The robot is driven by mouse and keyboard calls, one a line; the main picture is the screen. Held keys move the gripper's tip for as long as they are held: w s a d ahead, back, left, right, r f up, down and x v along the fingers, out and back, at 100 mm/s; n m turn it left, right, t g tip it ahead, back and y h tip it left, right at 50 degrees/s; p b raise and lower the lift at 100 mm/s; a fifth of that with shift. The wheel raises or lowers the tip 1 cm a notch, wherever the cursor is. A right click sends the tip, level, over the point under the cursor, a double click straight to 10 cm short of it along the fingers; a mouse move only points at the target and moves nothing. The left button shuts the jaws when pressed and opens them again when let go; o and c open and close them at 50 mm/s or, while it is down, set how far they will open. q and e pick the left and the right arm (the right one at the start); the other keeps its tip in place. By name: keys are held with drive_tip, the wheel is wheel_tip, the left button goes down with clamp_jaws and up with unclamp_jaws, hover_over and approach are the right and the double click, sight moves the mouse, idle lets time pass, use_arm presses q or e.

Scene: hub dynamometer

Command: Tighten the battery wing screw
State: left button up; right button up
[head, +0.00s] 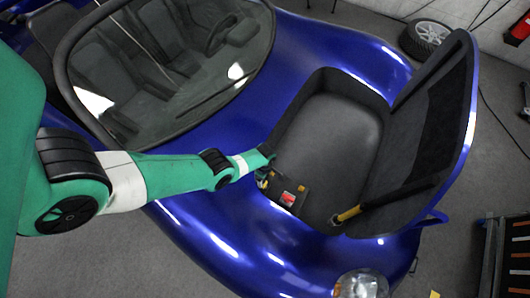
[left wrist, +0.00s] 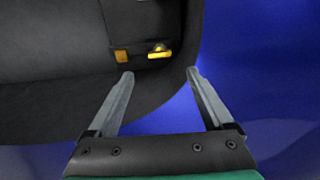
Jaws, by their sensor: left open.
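The battery (head: 301,205), dark with a red label, sits in the near left corner of the blue car's open front compartment. My left gripper (head: 264,181) is over that corner beside the battery. In the left wrist view its fingers (left wrist: 160,73) are open and empty, with the wing screw beyond the gap between the tips. In the head view the screw is hard to make out beside the gripper. My right gripper is not seen.
The compartment (head: 338,135) is grey-lined and mostly empty. Its raised lid (head: 425,130) stands on the right, with a yellow-and-black strut (head: 349,213) near the front. The windshield (head: 170,60) is at the upper left. A wheel (head: 430,35) lies on the floor behind.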

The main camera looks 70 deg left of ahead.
sight(265, 184)
use_arm(q)
wheel_tip(265, 184, down, 9)
drive_tip(key=b, duration=0.8)
drive_tip(key=shift+f, duration=0.15)
clamp_jaws()
